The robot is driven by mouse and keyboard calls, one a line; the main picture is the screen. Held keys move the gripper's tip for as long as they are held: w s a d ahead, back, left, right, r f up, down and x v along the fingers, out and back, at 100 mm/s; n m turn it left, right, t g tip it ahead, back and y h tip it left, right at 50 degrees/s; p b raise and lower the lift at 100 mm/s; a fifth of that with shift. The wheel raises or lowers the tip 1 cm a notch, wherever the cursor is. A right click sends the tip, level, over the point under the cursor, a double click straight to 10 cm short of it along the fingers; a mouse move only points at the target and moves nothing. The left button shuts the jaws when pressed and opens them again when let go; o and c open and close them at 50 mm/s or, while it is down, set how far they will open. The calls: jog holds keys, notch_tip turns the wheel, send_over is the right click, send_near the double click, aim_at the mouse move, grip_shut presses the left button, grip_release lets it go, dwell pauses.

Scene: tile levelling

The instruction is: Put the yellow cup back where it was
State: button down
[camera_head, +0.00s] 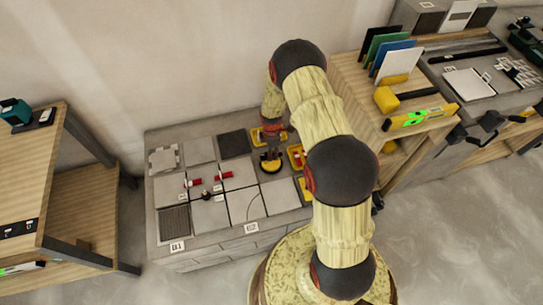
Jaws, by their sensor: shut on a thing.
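The yellow cup (270,167), a small round yellow piece with a dark top, is near the back right of the tiled bench. My gripper (271,153) points down over it and is shut on its dark upper part. The fingers are small and dark here, so the grip is hard to make out. I cannot tell whether the cup touches the tile below or hangs just above it. My arm hides part of the bench's right side.
Grey tiles with red clips (226,175) cover the bench (205,247). A wooden table (28,165) stands left. At right, a wooden cabinet (352,72) holds coloured boards, a yellow mallet (388,99) and a yellow level (420,117).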

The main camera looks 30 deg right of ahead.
jog(key=shift+f, duration=0.25)
jog(key=shift+f, duration=0.1)
jog(key=c, duration=1.8)
grip_release()
jog(key=shift+c, duration=0.2)
jog(key=shift+o, duration=0.6)
